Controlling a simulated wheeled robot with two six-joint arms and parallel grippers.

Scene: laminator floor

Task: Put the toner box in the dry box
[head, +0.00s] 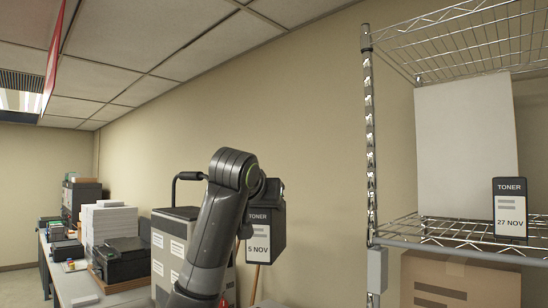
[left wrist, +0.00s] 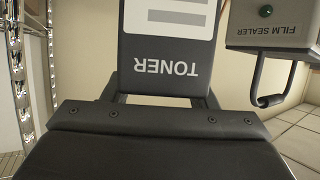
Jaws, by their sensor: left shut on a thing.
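My left gripper (head: 265,192) is shut on a dark toner box (head: 265,238) with a white label dated 5 NOV, held upright in the air. In the left wrist view the toner box (left wrist: 168,62) fills the upper middle, its lettering upside down. A second toner box (head: 510,212), dated 27 NOV, stands on the wire shelf at the right. A similar dark, labelled box (head: 68,203) stands far off at the left. I cannot make out which thing is the dry box. My right gripper is not in view.
A wire rack (head: 370,150) stands at the right, with a tall white box (head: 465,145) on its shelf and a cardboard carton (head: 460,282) below. A film sealer (left wrist: 270,22) with a handle shows in the wrist view. White stacks (head: 110,222) and dark machines line the left counter.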

